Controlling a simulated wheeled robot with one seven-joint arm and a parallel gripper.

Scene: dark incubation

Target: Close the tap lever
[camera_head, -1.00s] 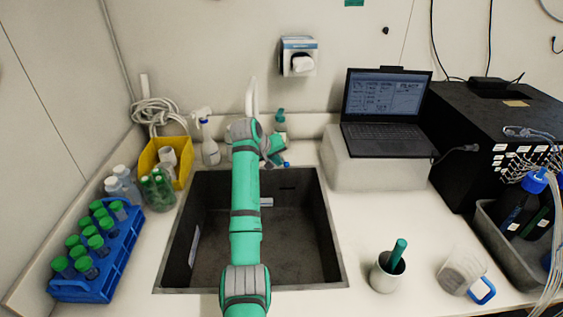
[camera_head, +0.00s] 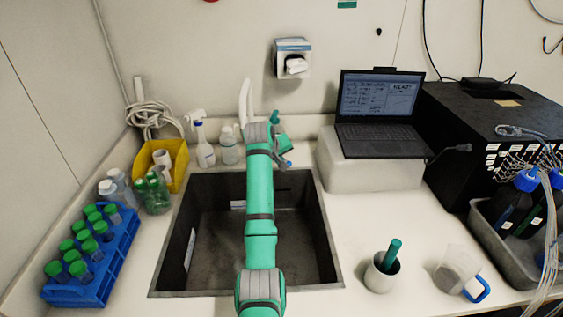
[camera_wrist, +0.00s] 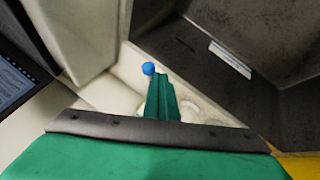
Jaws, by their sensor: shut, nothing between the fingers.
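The white tap spout (camera_head: 245,102) rises behind the sink, and my arm hides its base. A small blue round tip (camera_wrist: 148,68) shows in the wrist view just past my green fingers; it looks like the end of the tap lever. A small blue spot shows in the head view (camera_head: 290,163) at the sink's back right corner. My gripper (camera_wrist: 161,76) is shut and empty, its fingertips close beside the blue tip. Whether they touch cannot be told. The rest of the lever is hidden.
The dark sink (camera_head: 205,255) lies under my arm. A spray bottle (camera_head: 204,150) and a clear bottle (camera_head: 229,150) stand left of the tap. The laptop (camera_head: 378,110) sits on a white block (camera_head: 370,172) to the right. A mortar with pestle (camera_head: 382,272) stands front right.

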